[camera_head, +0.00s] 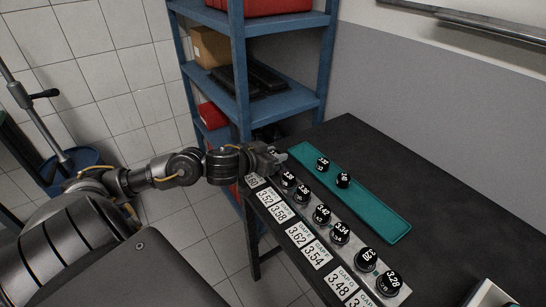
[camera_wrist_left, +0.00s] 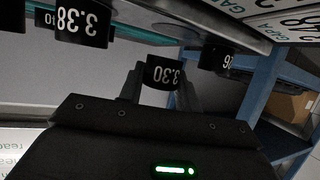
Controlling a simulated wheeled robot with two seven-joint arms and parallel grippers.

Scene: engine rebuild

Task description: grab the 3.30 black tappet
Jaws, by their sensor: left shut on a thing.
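The black 3.30 tappet (camera_wrist_left: 163,72) sits between the two fingertips of my left gripper (camera_wrist_left: 160,84) in the left wrist view, its white number showing upside down. The gripper is shut on it. In the head view my left gripper (camera_head: 276,156) is at the far end of the tappet row, beside the teal tray (camera_head: 377,212). I cannot make out the held tappet there, nor tell whether it is clear of the surface. My right gripper is not in view.
Several black tappets, including 3.42 (camera_head: 321,214) and 3.28 (camera_head: 389,283), stand in a row beside labelled gap cards (camera_head: 315,254). Tappets 3.32 (camera_head: 322,164) and another (camera_head: 343,180) stand in the tray. A blue shelf (camera_head: 243,75) rises behind. The dark table (camera_head: 440,180) is clear beyond the tray.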

